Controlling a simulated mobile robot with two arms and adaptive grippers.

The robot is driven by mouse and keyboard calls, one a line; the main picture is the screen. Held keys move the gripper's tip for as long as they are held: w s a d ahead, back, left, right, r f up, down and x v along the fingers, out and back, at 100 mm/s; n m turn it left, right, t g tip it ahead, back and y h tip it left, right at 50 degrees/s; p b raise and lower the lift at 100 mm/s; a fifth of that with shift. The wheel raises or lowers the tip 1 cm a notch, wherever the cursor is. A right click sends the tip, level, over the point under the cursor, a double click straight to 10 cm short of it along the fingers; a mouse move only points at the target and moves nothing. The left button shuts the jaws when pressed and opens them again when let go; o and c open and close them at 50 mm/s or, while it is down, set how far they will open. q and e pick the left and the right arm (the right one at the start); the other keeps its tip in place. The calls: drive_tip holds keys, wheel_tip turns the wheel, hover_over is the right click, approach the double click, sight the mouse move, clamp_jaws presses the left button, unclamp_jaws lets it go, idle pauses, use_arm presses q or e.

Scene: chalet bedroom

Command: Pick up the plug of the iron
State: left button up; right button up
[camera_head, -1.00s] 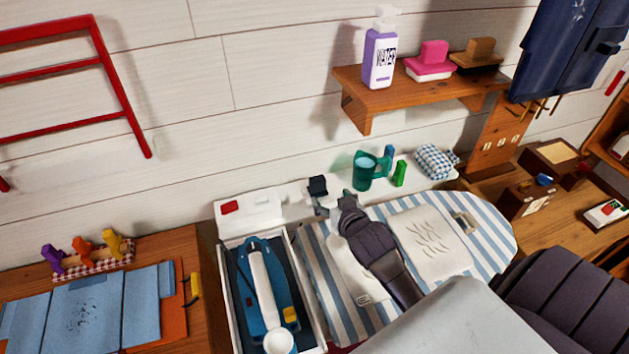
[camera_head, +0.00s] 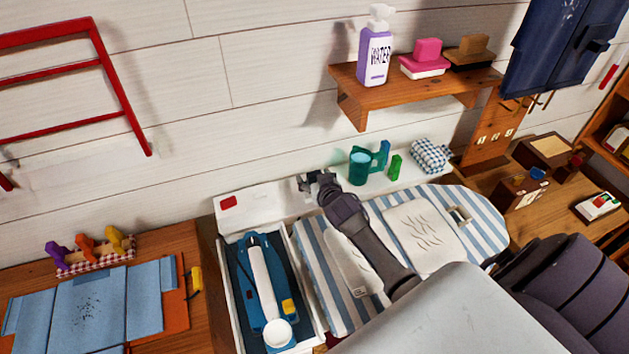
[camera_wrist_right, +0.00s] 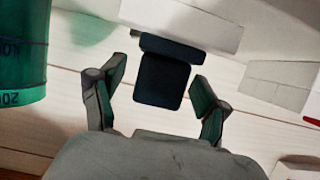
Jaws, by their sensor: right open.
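The blue iron (camera_head: 263,290) with a white top lies in a white-rimmed tray with a dark inside, left of the ironing board. A dark, block-shaped piece, seemingly the plug (camera_wrist_right: 163,80), shows at the white ledge in the right wrist view. My right gripper (camera_head: 309,182) is at the ledge behind the board. In the right wrist view its two fingers (camera_wrist_right: 157,88) are spread, one on each side of the dark piece, with gaps between. In the head view the gripper mostly hides this piece. No cord is clearly visible. My left gripper is not recognisable in view.
A teal mug (camera_head: 360,168), a green block (camera_head: 396,166) and a checked cloth (camera_head: 431,154) stand right of the gripper on the ledge. The striped ironing board (camera_head: 482,222) lies below my arm. A wooden shelf (camera_head: 395,98) hangs above.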

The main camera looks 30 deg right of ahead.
drive_tip(key=shift+r, duration=0.1)
drive_tip(key=shift+c, duration=0.5)
drive_tip(key=c, duration=1.1)
drive_tip(key=shift+c, duration=0.3)
